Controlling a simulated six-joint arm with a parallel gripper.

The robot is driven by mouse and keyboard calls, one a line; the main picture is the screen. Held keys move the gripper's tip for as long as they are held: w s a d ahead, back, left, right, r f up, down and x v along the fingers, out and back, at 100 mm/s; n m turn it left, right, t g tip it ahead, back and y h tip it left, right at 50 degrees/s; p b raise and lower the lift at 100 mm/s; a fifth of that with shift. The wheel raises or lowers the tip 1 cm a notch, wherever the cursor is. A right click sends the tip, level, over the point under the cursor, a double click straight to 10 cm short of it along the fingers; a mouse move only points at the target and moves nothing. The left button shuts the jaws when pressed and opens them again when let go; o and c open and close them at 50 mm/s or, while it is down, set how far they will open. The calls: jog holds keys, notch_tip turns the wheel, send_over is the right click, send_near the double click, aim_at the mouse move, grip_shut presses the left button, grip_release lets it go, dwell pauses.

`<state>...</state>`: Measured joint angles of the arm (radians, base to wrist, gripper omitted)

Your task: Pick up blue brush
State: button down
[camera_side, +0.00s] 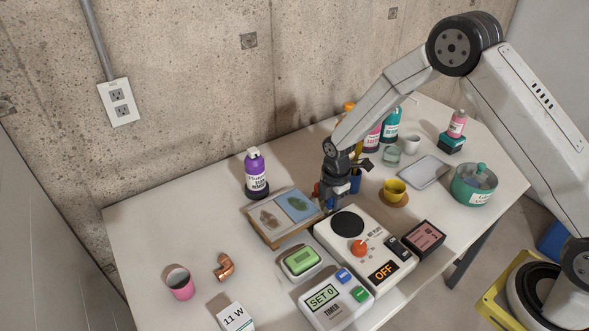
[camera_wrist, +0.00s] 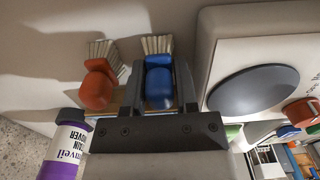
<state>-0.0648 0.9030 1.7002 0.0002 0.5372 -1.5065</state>
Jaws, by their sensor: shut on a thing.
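The blue brush (camera_wrist: 158,84) has pale bristles and sits between my gripper's (camera_wrist: 160,90) two fingers in the wrist view. The fingers are shut on its blue body, with the bristles past the fingertips. In the side view my gripper (camera_side: 335,200) is low over the table, between the framed board and the hot plate. The brush is mostly hidden there. An orange-red brush (camera_wrist: 97,84) with pale bristles is just left of the blue one in the wrist view, close to the left finger.
The hot plate (camera_wrist: 262,35) is close on the right. A framed board (camera_side: 268,232) and purple bottle (camera_side: 256,178) are to the left. A yellow cup (camera_side: 395,190), bottles and a teal pot (camera_side: 474,184) stand to the right. The table's left back is clear.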

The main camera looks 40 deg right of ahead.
jog(key=shift+r, duration=0.6)
jog(key=s+r, duration=0.1)
jog(key=r, duration=0.1)
jog(key=s+r, duration=0.2)
jog(key=r, duration=0.1)
jog(key=s+r, duration=0.2)
jog(key=shift+d+r, duration=0.1)
jog(key=shift+r, duration=0.15)
jog(key=s+r, duration=0.4)
jog(key=s, duration=0.5)
jog(key=shift+d, duration=0.25)
jog(key=shift+a, duration=0.1)
